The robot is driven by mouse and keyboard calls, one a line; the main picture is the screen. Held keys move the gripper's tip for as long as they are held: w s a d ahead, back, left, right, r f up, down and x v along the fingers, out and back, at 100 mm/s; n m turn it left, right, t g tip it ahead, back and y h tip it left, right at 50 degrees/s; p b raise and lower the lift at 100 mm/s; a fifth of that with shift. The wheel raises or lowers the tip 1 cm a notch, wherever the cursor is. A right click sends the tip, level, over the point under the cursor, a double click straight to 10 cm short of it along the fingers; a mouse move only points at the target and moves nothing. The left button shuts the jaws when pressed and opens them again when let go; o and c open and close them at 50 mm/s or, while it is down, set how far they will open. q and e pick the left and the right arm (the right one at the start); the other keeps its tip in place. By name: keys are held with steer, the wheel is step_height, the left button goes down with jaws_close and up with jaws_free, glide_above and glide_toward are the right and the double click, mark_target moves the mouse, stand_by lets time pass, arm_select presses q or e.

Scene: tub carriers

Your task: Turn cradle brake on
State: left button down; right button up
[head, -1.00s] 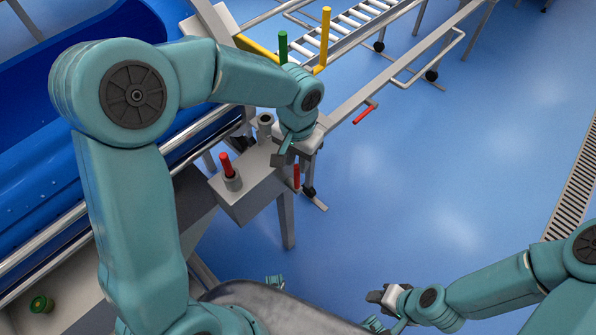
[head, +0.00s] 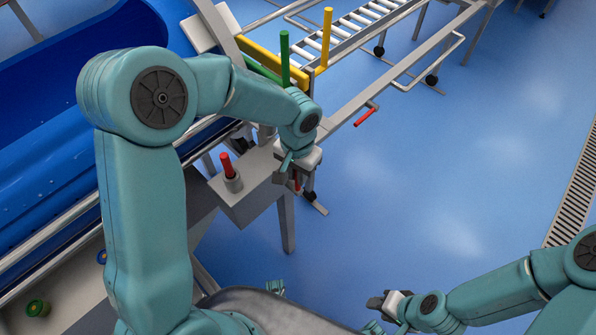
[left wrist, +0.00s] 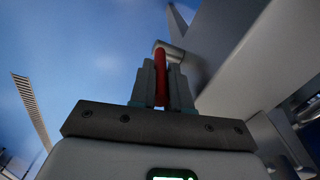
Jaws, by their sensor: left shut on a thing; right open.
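My left gripper (head: 288,170) is at the right side of a grey box (head: 246,194) on the frame. In the left wrist view its two fingers (left wrist: 161,85) are shut on a red handle (left wrist: 160,62), which runs between them from a grey pivot on the grey body. In the head view the red handle (head: 297,181) shows only in small part beside my gripper. Another red lever (head: 226,166) stands upright in a grey socket on the box top, apart from my gripper. My right gripper (head: 383,302) is open and empty over the floor at the lower right.
A green post (head: 284,60) and a yellow post (head: 326,40) stand behind my left gripper. A roller conveyor (head: 362,18) lies beyond, with a red handle (head: 365,117) on its rail. A blue tub (head: 60,110) is at the left. Blue floor (head: 430,170) at the right is clear.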

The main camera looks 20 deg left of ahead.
mark_target(287, 186)
arm_select(q)
steer(key=s+t+b, duration=0.1)
steer(key=b, duration=0.2)
steer(key=s+a+t+h+b, duration=0.1)
steer(key=t+b, duration=0.1)
steer(key=b, duration=0.2)
steer(key=s+f+t+h+b, duration=0.1)
steer(key=t+b, duration=0.1)
steer(key=b, duration=0.2)
steer(key=shift+s+a, duration=0.2)
steer(key=shift+s, duration=0.2)
steer(key=c, duration=1.4)
jaws_free()
steer(key=shift+r, duration=0.1)
steer(key=p+v, duration=0.2)
steer(key=v, duration=0.3)
steer(key=p+v, duration=0.2)
steer(key=v, duration=0.3)
steer(key=p+v, duration=0.2)
steer(key=v, duration=0.4)
steer(key=shift+s, duration=0.35)
